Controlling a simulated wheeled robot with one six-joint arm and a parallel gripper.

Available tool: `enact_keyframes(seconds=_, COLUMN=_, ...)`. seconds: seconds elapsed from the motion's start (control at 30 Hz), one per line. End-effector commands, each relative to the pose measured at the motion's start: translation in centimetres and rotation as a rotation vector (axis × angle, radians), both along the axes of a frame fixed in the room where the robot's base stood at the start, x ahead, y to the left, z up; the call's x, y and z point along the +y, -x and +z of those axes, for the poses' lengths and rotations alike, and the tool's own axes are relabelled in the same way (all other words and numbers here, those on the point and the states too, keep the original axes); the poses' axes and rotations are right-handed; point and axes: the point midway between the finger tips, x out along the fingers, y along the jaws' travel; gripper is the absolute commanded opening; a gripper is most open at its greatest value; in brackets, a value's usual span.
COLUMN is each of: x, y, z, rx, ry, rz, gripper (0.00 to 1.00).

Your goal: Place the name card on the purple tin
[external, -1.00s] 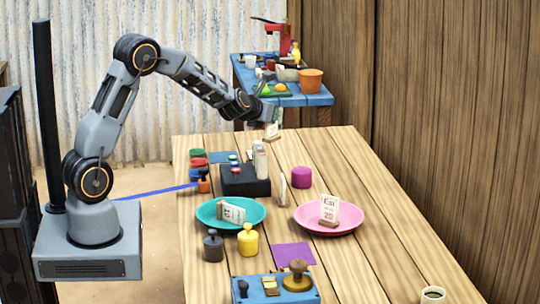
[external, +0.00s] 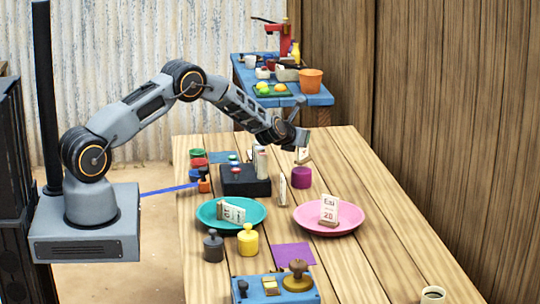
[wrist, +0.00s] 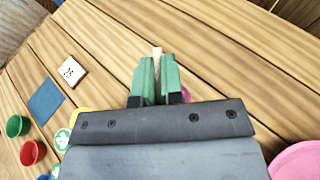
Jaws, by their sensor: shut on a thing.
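My gripper (external: 302,146) is shut on a name card (external: 303,156), a small pale card with a wooden foot. In the wrist view the green fingers (wrist: 155,80) pinch it, and only a thin pale edge of the card (wrist: 157,52) shows between them. The purple tin (external: 302,177) stands on the wooden table, and the held card appears above and apart from it in the external view. In the wrist view a sliver of purple (wrist: 187,94) shows beside the right finger; the rest is hidden behind my gripper.
A black block (external: 244,182) with buttons and upright cards is left of the tin. A small card (external: 282,188) stands just in front of it. A teal plate (external: 206,222) and a pink plate (external: 345,229) hold cards nearer the camera. The table right of the tin is clear.

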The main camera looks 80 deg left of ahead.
Motion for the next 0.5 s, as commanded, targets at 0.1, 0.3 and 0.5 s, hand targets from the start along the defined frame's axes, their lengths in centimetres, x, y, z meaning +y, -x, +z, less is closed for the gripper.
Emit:
enact_keyframes(seconds=0.1, x=0.0, y=0.0, z=-1.2, rx=0.002, ry=0.0, rz=0.001, gripper=0.0)
enact_keyframes(seconds=0.3, x=0.0, y=0.0, z=-2.1, rx=-0.001, ry=-0.001, rz=0.0, gripper=0.0)
enact_keyframes(seconds=0.5, x=0.0, y=0.0, z=-2.1, rx=-0.001, ry=-0.001, rz=0.0, gripper=0.0)
